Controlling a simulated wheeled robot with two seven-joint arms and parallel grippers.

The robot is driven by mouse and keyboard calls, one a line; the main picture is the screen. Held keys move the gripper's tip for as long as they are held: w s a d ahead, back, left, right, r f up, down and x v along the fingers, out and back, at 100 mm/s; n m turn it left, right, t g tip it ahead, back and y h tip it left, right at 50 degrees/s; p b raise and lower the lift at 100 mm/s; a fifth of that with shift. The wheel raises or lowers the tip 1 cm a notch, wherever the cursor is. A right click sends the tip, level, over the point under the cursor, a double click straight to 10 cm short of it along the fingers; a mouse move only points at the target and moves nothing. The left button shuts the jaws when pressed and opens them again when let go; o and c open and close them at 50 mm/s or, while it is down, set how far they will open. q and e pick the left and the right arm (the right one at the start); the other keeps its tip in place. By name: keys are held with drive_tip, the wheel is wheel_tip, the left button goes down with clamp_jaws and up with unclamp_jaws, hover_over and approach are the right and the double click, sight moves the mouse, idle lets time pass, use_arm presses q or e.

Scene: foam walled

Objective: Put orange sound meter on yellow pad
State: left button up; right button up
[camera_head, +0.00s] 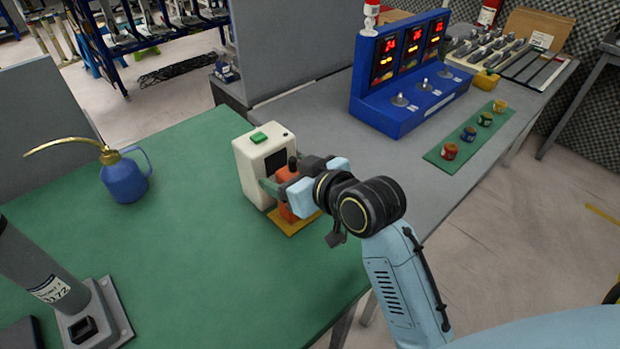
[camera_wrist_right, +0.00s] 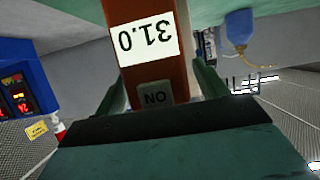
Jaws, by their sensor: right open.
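The orange sound meter (camera_head: 287,213) stands upright at the yellow pad (camera_head: 296,224), mostly hidden behind my right gripper (camera_head: 283,187). Its lower end appears to rest on the pad, though the contact is partly covered. In the right wrist view the meter (camera_wrist_right: 158,72) fills the space between the green fingers. It shows a white display reading 31.0 and a grey button. My right gripper (camera_wrist_right: 160,88) is open around the meter, with a finger on each side. My left gripper is not in view.
A cream box with a green button (camera_head: 252,158) stands just behind the meter. A blue oil can (camera_head: 125,178) and a grey stand (camera_head: 85,310) are on the green table at left. A blue display unit (camera_head: 385,115) stands on the grey bench. The green table's middle is clear.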

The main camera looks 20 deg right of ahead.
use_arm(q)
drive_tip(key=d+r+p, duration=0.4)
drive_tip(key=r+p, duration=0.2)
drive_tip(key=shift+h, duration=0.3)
use_arm(e)
drive_tip(key=v, duration=1.1)
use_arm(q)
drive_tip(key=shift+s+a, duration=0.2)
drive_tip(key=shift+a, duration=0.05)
use_arm(e)
drive_tip(key=shift+s+d+r, duration=0.1)
drive_tip(key=shift+r, duration=0.05)
idle(0.7)
